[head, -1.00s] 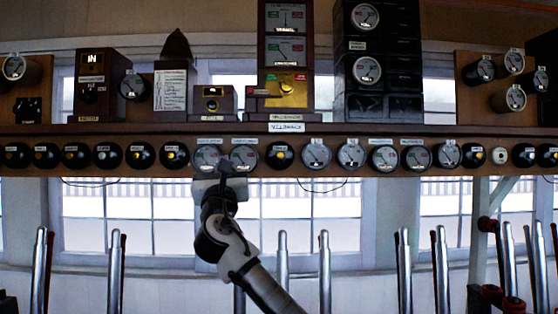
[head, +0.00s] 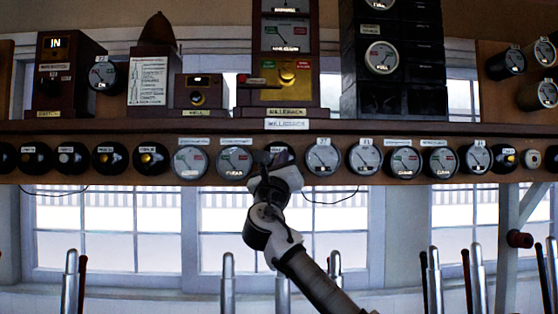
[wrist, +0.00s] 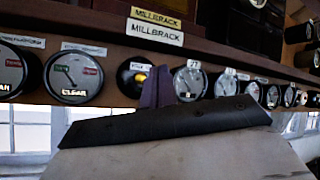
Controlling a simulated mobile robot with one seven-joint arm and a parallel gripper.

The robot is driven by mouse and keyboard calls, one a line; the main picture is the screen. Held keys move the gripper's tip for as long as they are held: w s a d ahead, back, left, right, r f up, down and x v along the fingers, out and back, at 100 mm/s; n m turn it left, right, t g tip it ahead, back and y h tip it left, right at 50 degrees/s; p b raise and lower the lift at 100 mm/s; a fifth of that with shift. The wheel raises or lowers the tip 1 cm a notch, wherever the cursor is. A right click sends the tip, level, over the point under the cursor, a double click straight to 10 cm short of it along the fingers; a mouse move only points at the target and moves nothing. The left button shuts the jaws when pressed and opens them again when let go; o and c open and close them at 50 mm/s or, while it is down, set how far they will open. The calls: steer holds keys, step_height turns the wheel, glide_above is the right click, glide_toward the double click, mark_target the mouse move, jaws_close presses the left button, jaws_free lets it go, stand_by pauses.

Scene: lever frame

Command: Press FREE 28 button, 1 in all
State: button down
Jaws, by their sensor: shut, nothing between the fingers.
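A round black button with a yellow centre (wrist: 132,76) sits on the shelf front below the Millbrack plates, between a dial reading CLEAR and a dial labelled 27. Its small label is too blurred to read, so I cannot confirm it is FREE 28. My gripper (wrist: 157,86) is shut and empty, its fingers upright just right of the yellow centre, covering the button's right part. I cannot tell whether they touch it. In the head view my gripper (head: 268,160) is in front of the same button, mostly hiding it.
The CLEAR dial (wrist: 73,77) is left of the button and the 27 dial (head: 323,156) right of it. Several more buttons and dials line the shelf front (head: 160,126). Instrument boxes stand above, and upright metal levers (head: 228,285) stand below.

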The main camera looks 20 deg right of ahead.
steer(key=w+d+p, duration=0.2)
steer(key=w+p, duration=0.2)
steer(key=w, duration=0.4)
steer(key=shift+w+d, duration=0.2)
steer(key=shift+w, duration=0.15)
steer(key=shift+f, duration=0.1)
steer(key=shift+w, duration=0.1)
stand_by(1.7)
steer(key=shift+w+d+p, duration=0.15)
steer(key=shift+w+p, duration=0.1)
steer(key=shift+p, duration=0.2)
